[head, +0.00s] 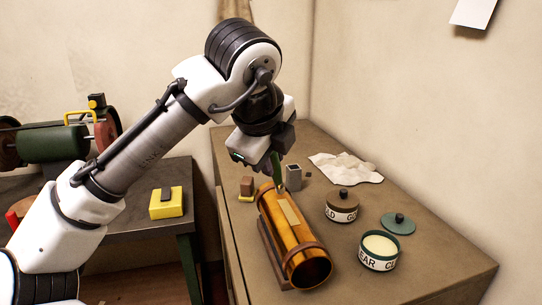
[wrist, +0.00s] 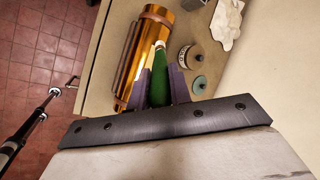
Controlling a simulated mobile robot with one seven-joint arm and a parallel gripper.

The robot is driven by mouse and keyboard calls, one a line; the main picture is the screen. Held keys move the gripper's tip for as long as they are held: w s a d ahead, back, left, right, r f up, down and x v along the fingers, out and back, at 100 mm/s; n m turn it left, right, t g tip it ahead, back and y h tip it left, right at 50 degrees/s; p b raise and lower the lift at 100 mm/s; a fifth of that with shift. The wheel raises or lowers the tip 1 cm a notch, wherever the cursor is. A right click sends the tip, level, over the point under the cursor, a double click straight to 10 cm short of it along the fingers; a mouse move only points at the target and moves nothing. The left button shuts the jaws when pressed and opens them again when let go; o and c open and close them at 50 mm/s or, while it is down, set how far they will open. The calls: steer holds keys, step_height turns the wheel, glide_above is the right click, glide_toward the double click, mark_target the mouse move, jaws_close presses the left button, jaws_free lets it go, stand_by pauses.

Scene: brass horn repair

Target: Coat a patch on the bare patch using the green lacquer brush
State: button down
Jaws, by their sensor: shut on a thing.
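My gripper (head: 270,158) is shut on the green lacquer brush (head: 277,167), which points down; the brush (wrist: 158,88) also shows between the fingers in the wrist view. A brass tube (head: 306,250) lies on a dark cradle (head: 271,252) on the bench. The bare patch (head: 289,212) is a pale rectangle along its top. The brush tip is at the far end of the tube, close to the patch's far edge; I cannot tell whether it touches. In the wrist view the brush tip overlaps the tube (wrist: 143,40), and I cannot make out the patch clearly.
An open clear-lacquer jar (head: 380,254) stands at front right, its teal lid (head: 398,223) beside it. A lidded gold jar (head: 341,209) stands behind. A grey cup (head: 293,178), yellow-and-brown block (head: 246,188) and crumpled cloth (head: 346,168) lie farther back.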

steer(key=shift+f+b, duration=0.3)
steer(key=shift+f, duration=0.35)
